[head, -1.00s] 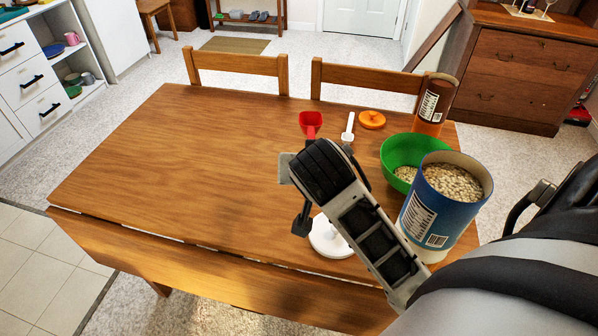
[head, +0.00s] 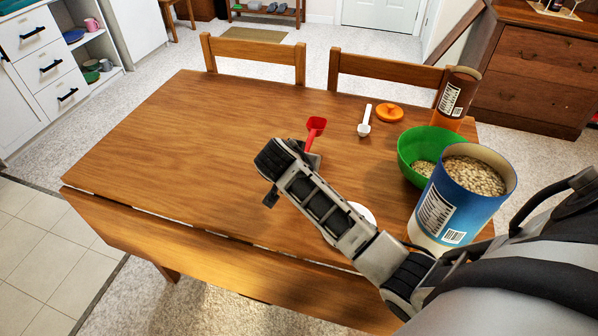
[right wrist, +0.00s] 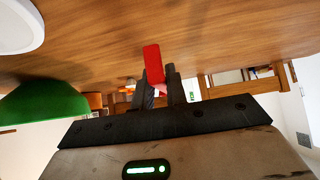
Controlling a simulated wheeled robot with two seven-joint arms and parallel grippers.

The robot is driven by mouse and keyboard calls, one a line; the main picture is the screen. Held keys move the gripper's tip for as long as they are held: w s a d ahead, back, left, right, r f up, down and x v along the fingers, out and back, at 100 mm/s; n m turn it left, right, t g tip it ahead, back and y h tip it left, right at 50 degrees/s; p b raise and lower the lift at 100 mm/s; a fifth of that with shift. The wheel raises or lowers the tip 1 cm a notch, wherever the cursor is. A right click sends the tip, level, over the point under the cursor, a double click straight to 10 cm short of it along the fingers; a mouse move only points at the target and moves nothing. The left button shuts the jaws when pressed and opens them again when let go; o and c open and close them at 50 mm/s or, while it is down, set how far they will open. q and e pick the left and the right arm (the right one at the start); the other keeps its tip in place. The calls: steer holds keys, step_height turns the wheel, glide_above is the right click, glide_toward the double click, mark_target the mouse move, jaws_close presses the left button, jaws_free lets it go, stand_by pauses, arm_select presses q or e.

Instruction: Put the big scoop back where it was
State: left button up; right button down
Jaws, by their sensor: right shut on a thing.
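The red scoop (head: 315,126) is in the middle of the table in the head view, its bowl pointing away from me. My right gripper (head: 311,157) is shut on its near end; the wrist view shows the red scoop (right wrist: 153,64) between the two fingers (right wrist: 160,88). I cannot tell whether the scoop touches the table. A smaller white scoop (head: 365,121) lies to its right. The blue canister (head: 458,208) of oats stands open at the right front. My left gripper is not in view.
A green bowl (head: 408,152) with oats stands behind the canister. An orange lid (head: 389,112) and a brown-orange container (head: 456,96) are at the back right. A white round thing (head: 366,212) is partly hidden by my arm. The table's left half (head: 170,140) is clear.

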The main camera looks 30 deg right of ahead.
steer(key=shift+w+f, duration=0.15)
steer(key=shift+f, duration=0.8)
steer(key=shift+w+f, duration=0.1)
steer(key=shift+f, duration=0.8)
steer(key=shift+f, duration=0.15)
steer(key=c, duration=1.4)
jaws_free()
